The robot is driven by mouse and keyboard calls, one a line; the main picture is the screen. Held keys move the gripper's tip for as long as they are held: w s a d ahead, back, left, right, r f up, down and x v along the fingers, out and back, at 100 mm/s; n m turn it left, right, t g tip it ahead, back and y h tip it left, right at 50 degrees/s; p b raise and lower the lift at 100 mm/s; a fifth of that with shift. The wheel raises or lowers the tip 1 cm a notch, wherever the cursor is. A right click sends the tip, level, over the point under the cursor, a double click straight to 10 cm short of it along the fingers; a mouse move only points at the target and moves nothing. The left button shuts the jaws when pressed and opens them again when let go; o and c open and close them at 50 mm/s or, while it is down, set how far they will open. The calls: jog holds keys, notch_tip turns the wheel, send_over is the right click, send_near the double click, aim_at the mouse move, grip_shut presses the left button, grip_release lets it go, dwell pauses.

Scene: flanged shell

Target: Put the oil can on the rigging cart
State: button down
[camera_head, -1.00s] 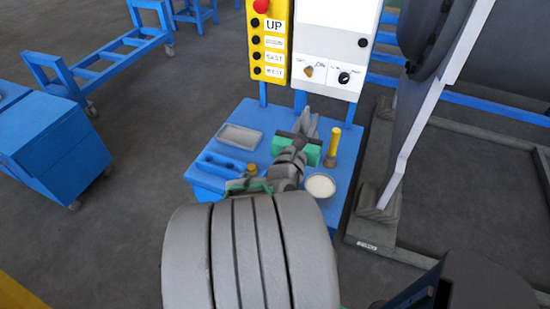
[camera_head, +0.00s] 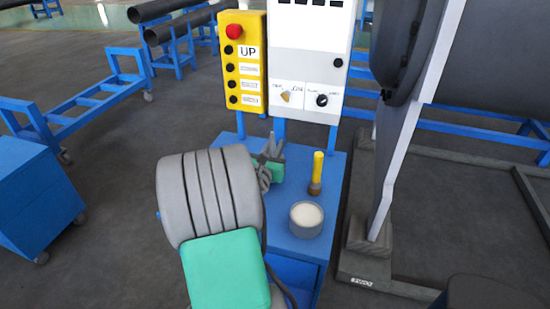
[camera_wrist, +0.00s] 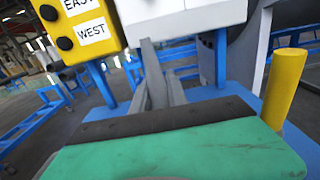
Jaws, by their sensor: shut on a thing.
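My gripper (camera_head: 270,160) is shut, over the blue table top below the control panels. Its grey fingers (camera_wrist: 155,80) point away from the green palm in the wrist view. The held thing is too hidden to make out, and I cannot identify an oil can for certain. No cart is labelled. A blue cabinet on casters (camera_head: 35,195) stands at the left, apart from my gripper. A blue low frame trolley (camera_head: 85,103) stands behind it. I cannot tell which blue piece is the rigging cart.
On the blue table top (camera_head: 330,190) stand a yellow cylinder with a brown base (camera_head: 317,170) and a round tin with pale contents (camera_head: 306,218). Behind it rise a yellow button panel (camera_head: 243,60) and a white control box (camera_head: 310,65). A large dark flanged shell (camera_head: 480,55) is at right.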

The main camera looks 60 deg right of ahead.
notch_tip(320, 180, down, 3)
jog(key=shift+r+b, duration=0.1)
jog(key=shift+b, duration=0.2)
jog(key=shift+r, duration=0.1)
jog(key=c, duration=1.8)
grip_release()
jog(key=shift+f, duration=0.25)
jog(key=o, duration=0.5)
jog(key=shift+r, duration=0.1)
